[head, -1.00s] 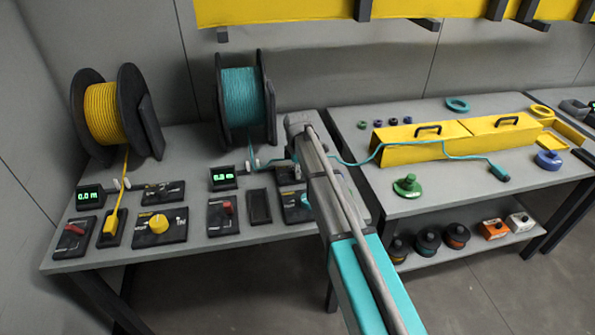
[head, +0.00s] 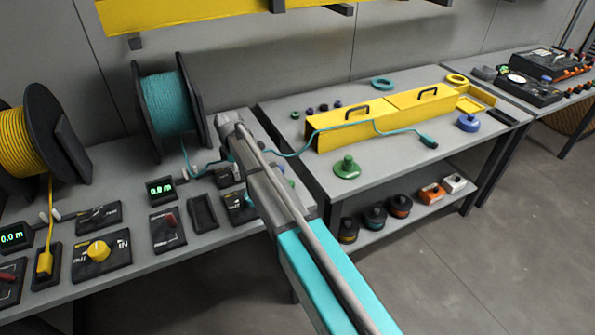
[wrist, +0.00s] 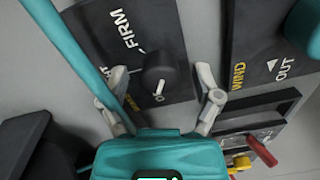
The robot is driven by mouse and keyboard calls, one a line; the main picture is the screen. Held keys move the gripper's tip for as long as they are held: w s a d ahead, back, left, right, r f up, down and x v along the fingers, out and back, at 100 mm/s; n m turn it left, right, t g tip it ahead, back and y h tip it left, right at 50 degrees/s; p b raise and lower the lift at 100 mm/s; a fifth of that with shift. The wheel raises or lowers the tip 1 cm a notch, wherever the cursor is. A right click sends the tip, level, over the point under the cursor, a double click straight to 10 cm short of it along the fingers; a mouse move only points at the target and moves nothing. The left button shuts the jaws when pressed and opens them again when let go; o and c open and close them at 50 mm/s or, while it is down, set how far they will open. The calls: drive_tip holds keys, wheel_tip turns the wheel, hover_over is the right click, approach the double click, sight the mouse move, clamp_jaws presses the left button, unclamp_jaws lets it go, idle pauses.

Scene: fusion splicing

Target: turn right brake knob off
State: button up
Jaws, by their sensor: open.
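The right brake knob (wrist: 158,74) is black and stands on a dark panel (wrist: 105,28) marked FIRM in the wrist view. A small white mark shows at its lower edge. My gripper (wrist: 163,86) is open, with one grey finger on each side of the knob. Gaps show between the fingers and the knob in this view, but their depth relative to the knob is hard to tell. In the head view the brake panel (head: 228,176) is partly covered by my arm, and its knob and my fingers cannot be made out.
The panel marked WIND and OUT (wrist: 270,45) with a teal knob (wrist: 306,28) lies close to the right finger. A red lever (wrist: 262,150) sits lower right. A teal cable (head: 205,165) runs from the teal spool (head: 170,103) past my arm.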

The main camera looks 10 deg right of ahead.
drive_tip(key=m, duration=1.1)
drive_tip(key=shift+s, duration=0.15)
drive_tip(key=m, duration=0.5)
drive_tip(key=shift+m, duration=0.4)
drive_tip(key=m, duration=0.5)
drive_tip(key=shift+a+m+t, duration=0.1)
drive_tip(key=shift+m+t, duration=0.2)
drive_tip(key=shift+m, duration=0.1)
drive_tip(key=shift+r, duration=0.25)
wheel_tip(320, 180, up, 14)
drive_tip(key=p, duration=1.4)
drive_tip(key=s+d+n, duration=0.3)
drive_tip(key=s+d, duration=1.6)
drive_tip(key=shift+s+d+f, duration=0.15)
drive_tip(key=shift+s+f, duration=0.05)
drive_tip(key=shift+f, duration=0.15)
